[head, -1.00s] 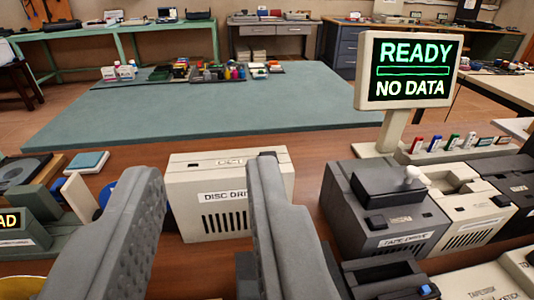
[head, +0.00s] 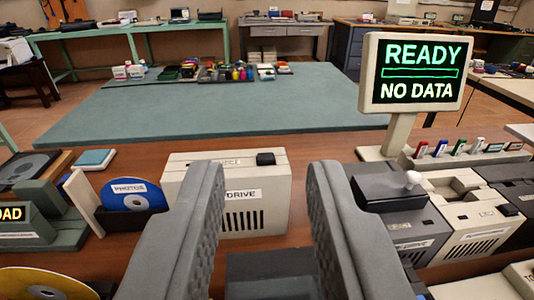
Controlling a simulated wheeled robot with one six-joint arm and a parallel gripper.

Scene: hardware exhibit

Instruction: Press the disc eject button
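The disc drive (head: 270,190) is a cream box with a vented front and a partly covered label. It stands on the wooden bench beyond my gripper. A small black button (head: 265,158) sits on its top at the right. My gripper (head: 265,170) is open and empty, its two grey padded fingers wide apart. The drive shows between them, and the left finger hides part of its front. I cannot tell how far the fingertips are from the drive.
A blue disc (head: 130,192) stands in a holder at left. The tape drive (head: 400,222) with a white-knobbed lever is close to the right finger. A screen (head: 416,72) reads "READY" and "NO DATA". A green mat (head: 230,110) lies behind.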

